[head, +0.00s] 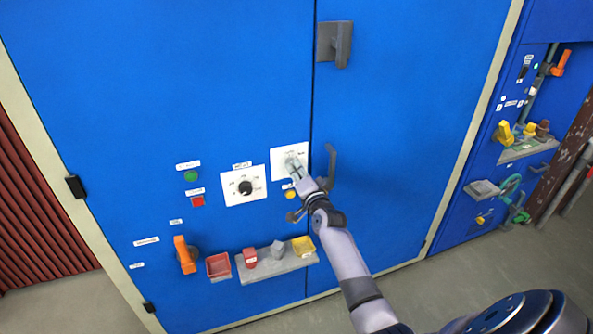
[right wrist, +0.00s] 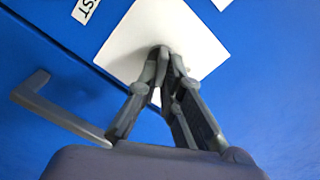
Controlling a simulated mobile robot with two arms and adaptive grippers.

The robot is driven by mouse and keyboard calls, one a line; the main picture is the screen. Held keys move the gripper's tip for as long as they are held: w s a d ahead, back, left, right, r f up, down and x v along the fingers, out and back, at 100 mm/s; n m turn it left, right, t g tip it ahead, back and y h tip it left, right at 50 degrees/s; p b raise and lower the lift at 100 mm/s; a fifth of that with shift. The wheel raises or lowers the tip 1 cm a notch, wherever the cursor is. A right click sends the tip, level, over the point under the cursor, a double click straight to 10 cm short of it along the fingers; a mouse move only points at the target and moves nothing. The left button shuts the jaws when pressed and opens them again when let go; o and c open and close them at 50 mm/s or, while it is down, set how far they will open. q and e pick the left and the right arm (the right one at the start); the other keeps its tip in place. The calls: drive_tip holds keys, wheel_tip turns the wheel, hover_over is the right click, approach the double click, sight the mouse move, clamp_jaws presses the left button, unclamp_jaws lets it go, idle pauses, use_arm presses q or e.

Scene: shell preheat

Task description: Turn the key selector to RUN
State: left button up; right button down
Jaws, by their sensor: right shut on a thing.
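The key selector's white plate (head: 279,162) is on the blue cabinet door, just left of the seam between the doors. Small lettering shows at its upper right, too small to read surely. The white plate also shows in the right wrist view (right wrist: 205,50). My right gripper (head: 291,160) is at the plate, its fingers shut on the key of the selector. In the right wrist view my fingertips (right wrist: 165,52) come together over the plate. The fingers hide the key, so its angle cannot be told. My left gripper is not in view.
A dark door handle (head: 331,166) stands out right beside my right wrist. Left of the plate are a black dial (head: 245,187), a green button (head: 191,176) and a red button (head: 198,201). An orange handle (head: 184,254) and a grey shelf (head: 275,265) with coloured pieces are below.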

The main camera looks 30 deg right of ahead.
drive_tip(key=c, duration=1.7)
unclamp_jaws()
drive_tip(key=v, duration=1.2)
